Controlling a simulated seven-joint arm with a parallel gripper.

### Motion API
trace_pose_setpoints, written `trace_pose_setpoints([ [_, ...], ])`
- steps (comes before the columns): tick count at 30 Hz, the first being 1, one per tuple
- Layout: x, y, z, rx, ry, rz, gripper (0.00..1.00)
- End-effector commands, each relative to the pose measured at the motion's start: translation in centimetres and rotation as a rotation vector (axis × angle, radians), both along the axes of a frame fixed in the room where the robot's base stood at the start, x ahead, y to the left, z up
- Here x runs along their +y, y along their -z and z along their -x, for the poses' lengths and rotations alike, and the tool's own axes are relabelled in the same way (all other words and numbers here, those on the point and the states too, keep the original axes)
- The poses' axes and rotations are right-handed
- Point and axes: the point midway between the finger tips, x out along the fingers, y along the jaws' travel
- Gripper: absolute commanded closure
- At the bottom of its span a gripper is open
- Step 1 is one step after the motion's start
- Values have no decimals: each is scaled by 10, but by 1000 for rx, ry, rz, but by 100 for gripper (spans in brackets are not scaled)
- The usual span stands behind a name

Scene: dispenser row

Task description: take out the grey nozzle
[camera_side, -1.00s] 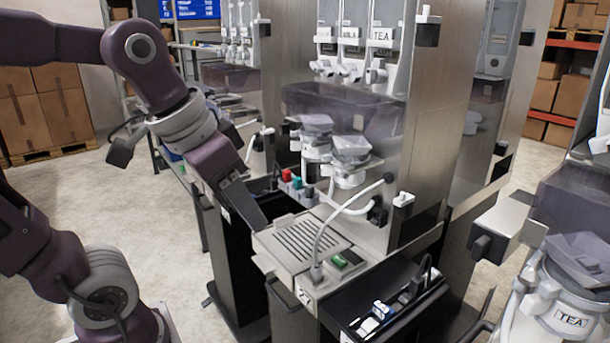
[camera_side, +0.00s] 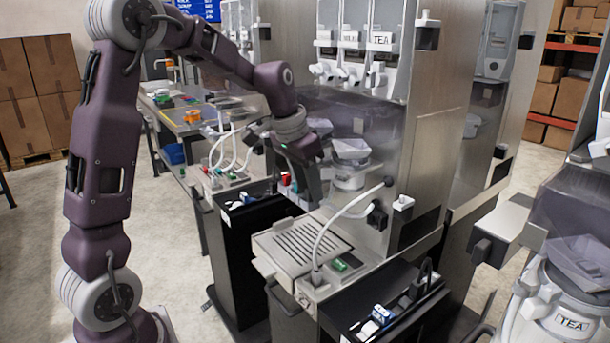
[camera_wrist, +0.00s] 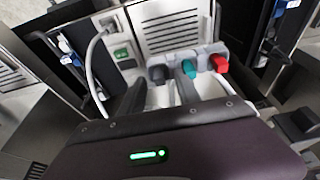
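The grey nozzle (camera_wrist: 158,74) is the dark one in a row of three in the wrist view. It sits left of the teal nozzle (camera_wrist: 189,67) and the red nozzle (camera_wrist: 219,62), in a light grey holder (camera_wrist: 205,50). My gripper (camera_wrist: 157,98) is open, its dark fingers apart, with the grey nozzle in line with the gap between them. I cannot tell if they touch it. In the side view my gripper (camera_side: 307,198) points down at the holder and hides the grey nozzle. The red nozzle (camera_side: 284,179) shows just left of it.
A slotted drip tray (camera_side: 300,243) with a white hose and a green switch (camera_side: 339,265) lies in front of the holder. The dispenser cabinet (camera_side: 425,150) with hoppers and clear canisters stands close on the right. A black open bin (camera_side: 390,300) is at the front.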

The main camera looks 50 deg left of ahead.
Motion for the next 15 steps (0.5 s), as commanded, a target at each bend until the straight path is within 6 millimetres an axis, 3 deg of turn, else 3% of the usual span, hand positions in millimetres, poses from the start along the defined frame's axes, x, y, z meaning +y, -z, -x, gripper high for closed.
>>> trace_pose_setpoints([
  [4,0,0,0,0,0,0,61],
  [10,0,0,0,0,0,0,98],
  [15,0,-1,0,-1,0,0,100],
])
